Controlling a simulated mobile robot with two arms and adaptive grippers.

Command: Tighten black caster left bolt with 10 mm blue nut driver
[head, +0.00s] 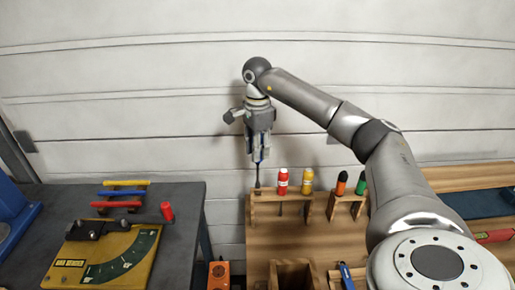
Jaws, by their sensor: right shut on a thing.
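My right gripper (258,157) is shut on the blue nut driver (258,178), above the left end of the wooden tool rack (283,196). The driver is upright. Its handle is mostly hidden between the fingers, and its dark shaft reaches down to the rack at the left slot. I cannot tell whether the tip is clear of the slot. I cannot make out the black caster or its left bolt for certain in this view. My left gripper is not in view.
Red (282,181) and yellow (307,180) handled drivers stand close right of the held one. Orange (341,183) and green (361,183) ones stand farther right. A yellow gauge plate (75,262) lies on the dark left bench (183,192). A gap separates the benches.

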